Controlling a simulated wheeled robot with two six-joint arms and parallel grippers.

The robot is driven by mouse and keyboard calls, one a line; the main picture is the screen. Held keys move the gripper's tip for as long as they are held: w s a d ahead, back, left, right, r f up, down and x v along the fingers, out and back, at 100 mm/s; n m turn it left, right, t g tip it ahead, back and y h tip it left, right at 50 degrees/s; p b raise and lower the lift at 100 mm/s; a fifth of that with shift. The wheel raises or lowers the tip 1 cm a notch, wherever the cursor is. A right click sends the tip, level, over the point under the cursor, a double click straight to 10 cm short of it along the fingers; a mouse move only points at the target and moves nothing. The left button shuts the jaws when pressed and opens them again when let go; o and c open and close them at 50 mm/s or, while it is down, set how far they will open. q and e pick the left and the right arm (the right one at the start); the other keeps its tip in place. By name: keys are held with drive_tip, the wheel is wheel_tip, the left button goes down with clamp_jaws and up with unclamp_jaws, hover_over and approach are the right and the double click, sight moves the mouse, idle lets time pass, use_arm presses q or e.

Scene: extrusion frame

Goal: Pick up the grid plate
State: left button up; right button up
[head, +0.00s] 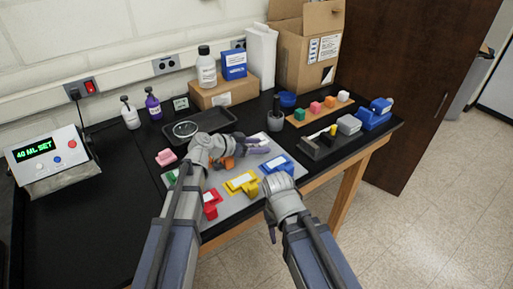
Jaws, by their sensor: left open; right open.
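A round, clear-looking dish with a pale rim (185,129) lies in a black tray (213,117) at the back of the bench; it may be the grid plate, but its markings are too small to tell. My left gripper (254,147) is open above the back of the grey mat (235,204), right of and nearer than the dish and apart from it. My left wrist hides part of the mat and an orange item. My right gripper (271,236) is open and low at the mat's front edge, its fingers partly hidden.
Red (210,205), yellow (241,184) and blue (277,166) holders stand on the mat. A dispenser box (47,156) is at left, bottles and cartons along the wall. Coloured blocks on a wooden strip (320,109) and a blue device (375,114) are at right.

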use_arm(q)
drive_tip(key=shift+w+d+f, duration=0.15)
drive_tip(key=shift+w+d, duration=0.05)
clamp_jaws()
idle(0.3)
